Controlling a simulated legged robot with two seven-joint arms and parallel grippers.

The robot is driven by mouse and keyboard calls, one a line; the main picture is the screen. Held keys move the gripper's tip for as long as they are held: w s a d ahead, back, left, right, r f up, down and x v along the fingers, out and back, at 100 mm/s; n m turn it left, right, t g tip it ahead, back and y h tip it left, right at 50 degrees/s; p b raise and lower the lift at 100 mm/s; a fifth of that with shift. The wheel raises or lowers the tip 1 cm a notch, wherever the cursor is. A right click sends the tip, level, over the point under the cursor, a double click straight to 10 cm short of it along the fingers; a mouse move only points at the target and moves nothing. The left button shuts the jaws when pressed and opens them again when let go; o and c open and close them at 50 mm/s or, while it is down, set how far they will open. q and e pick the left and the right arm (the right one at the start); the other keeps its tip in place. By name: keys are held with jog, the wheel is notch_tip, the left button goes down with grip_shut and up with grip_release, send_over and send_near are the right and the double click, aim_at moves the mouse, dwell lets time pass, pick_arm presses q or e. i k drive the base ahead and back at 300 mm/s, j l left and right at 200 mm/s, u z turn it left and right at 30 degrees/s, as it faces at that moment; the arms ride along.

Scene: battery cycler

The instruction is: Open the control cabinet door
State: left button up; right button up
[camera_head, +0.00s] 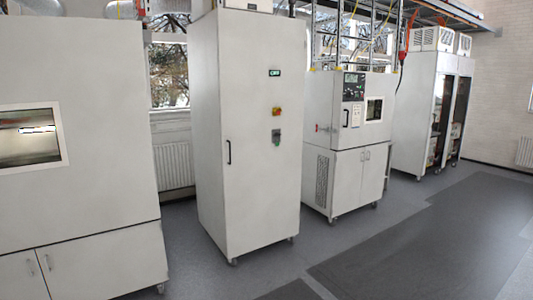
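A tall white control cabinet (255,180) stands on casters a little left of the middle of the head view. Its front door looks shut. The door has a dark vertical handle (229,152) near its left edge. A small green-lit display (274,73), a yellow and red switch (276,112) and a grey box (276,136) sit on the door's right half. I cannot tell for sure that this is the cabinet the task names. Neither of my grippers shows in the head view.
A large white chamber (105,120) with a window stands at the left. A smaller test chamber (352,140) on a base unit and white cabinets with dark glass doors (440,120) stand to the right. The grey floor (390,245) in front is clear.

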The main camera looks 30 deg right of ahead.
aim_at(262, 179)
jog(key=i+l+z, duration=0.35)
jog(key=i+z, duration=0.35)
jog(key=i, duration=0.25)
